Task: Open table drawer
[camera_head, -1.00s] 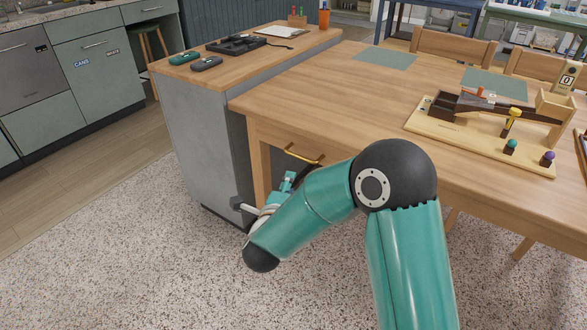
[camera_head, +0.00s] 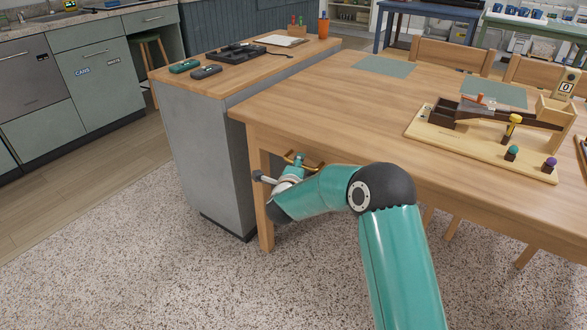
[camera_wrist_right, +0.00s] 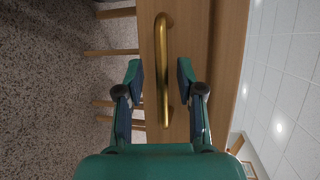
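The wooden table (camera_head: 330,110) has a brass drawer handle (camera_head: 316,166) on its near side, close to the left leg. The drawer front looks flush with the table side, though my arm hides much of it. In the right wrist view the handle (camera_wrist_right: 163,35) runs lengthwise between my fingers. My right gripper (camera_wrist_right: 160,75) is open, with one finger on each side of the handle and a gap to each. In the head view my right gripper (camera_head: 299,163) is at the handle, partly hidden by its own wrist. My left gripper is out of view.
A grey cabinet (camera_head: 205,150) with a wooden top stands close left of the table leg. A wooden marble-run board (camera_head: 440,133) and green mats (camera_head: 385,65) lie on the table. The speckled floor in front (camera_head: 180,270) is clear.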

